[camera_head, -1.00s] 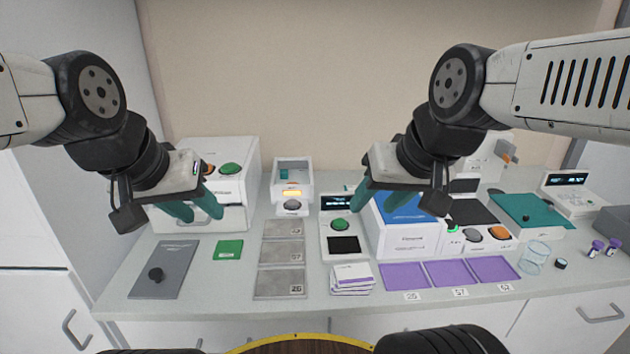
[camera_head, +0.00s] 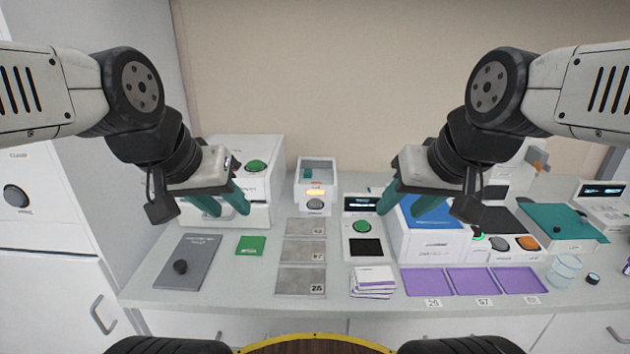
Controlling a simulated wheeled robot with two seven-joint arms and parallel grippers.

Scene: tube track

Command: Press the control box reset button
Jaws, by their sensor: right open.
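A white box with a row of round buttons stands right of centre in the head view; its labels are too small to read, so I cannot tell for sure that it is the control box. Its front has a green-lit button (camera_head: 478,237), a grey button (camera_head: 498,242) and an orange button (camera_head: 527,243). My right gripper (camera_head: 408,208) is open and empty, above the bench in front of the blue-topped box, left of these buttons. My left gripper (camera_head: 226,208) hangs in front of the white machine at left, its two teal fingers apart with nothing between them.
A white machine (camera_head: 230,145) with a green button (camera_head: 256,166) stands at back left. A small device (camera_head: 316,176) and a display unit with a green button (camera_head: 361,224) stand mid-bench. Purple trays (camera_head: 482,281), grey plates (camera_head: 302,253) and a glass beaker (camera_head: 564,272) fill the front.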

